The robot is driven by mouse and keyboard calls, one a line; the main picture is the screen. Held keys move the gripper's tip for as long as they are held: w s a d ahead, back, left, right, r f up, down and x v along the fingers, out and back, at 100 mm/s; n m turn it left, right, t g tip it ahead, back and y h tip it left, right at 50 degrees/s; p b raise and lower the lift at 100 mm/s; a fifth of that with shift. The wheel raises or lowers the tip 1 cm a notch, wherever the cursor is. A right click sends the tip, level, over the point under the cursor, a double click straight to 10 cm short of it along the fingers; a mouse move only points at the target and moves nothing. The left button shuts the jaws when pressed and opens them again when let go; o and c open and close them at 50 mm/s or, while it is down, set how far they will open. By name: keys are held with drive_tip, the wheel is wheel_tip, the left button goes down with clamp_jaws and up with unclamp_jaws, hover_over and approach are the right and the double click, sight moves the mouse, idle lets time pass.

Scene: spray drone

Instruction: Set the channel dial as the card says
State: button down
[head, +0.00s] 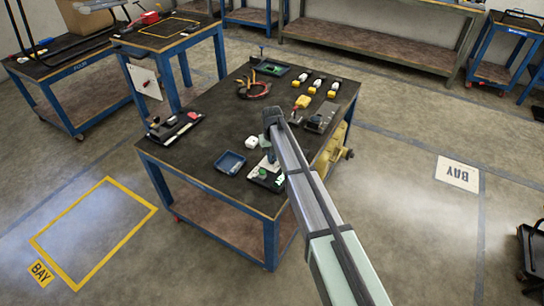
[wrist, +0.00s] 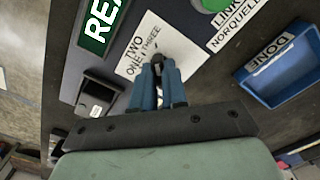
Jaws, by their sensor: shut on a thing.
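In the wrist view, a white dial plate (wrist: 172,42) carries the words ONE, TWO and THREE around a small dark dial knob (wrist: 156,58). My gripper (wrist: 158,68) has its blue fingers shut on the knob, which they partly hide. The knob's pointing direction cannot be made out. In the head view, my gripper (head: 270,155) reaches down to the dark control panel (head: 268,181) at the table's near edge; my arm hides part of it. No card telling the channel is readable in either view.
A blue DONE tray (head: 231,163) is beside the panel.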

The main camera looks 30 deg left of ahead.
idle(0.4)
drive_tip(key=c, duration=1.2)
unclamp_jaws()
drive_tip(key=shift+o, duration=0.2)
drive_tip(key=shift+r, duration=0.15)
wheel_tip(320, 180, up, 14)
drive_tip(key=shift+f, duration=0.2)
drive_tip(key=shift+d, duration=0.1)
